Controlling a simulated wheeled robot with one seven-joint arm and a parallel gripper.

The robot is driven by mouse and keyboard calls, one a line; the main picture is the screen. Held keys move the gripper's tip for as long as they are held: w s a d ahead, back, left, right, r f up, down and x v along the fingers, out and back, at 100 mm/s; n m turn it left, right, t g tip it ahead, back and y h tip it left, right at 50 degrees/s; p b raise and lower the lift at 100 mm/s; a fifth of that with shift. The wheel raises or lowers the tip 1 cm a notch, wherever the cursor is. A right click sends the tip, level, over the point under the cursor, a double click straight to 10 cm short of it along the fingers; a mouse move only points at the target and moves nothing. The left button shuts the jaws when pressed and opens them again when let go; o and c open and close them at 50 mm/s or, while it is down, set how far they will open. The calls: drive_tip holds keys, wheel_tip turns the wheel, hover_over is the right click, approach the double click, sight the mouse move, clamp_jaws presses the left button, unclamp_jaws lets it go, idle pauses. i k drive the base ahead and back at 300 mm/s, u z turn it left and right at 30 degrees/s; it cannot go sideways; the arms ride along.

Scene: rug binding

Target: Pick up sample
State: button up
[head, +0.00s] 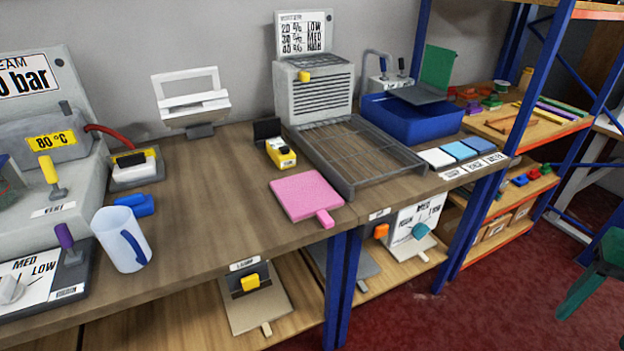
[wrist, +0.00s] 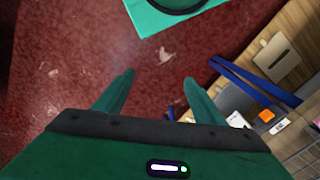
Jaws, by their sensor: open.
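No thing is clearly marked as the sample. A pink square pad with a tab (head: 305,196) lies flat at the front edge of the bench. White (head: 436,158), light blue (head: 459,150) and darker blue (head: 479,144) squares lie in a row to its right, above printed labels. My gripper (wrist: 158,78) is open and empty in the wrist view, with red floor beneath it. A dark green part at the right edge of the head view (head: 594,272) looks like my gripper, well apart from the pad and squares.
A wire rack (head: 357,150) and blue bin (head: 412,117) stand behind. A jug (head: 122,240) is at left. Blue posts (head: 337,285) flank the lower shelves. A teal flat thing (wrist: 150,14) tops the wrist view. The red floor (head: 430,315) is mostly clear.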

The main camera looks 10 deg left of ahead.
sight(306, 195)
drive_tip(key=k, duration=1.15)
drive_tip(key=u, duration=0.65)
drive_tip(key=i, duration=2.1)
drive_tip(key=z, duration=0.1)
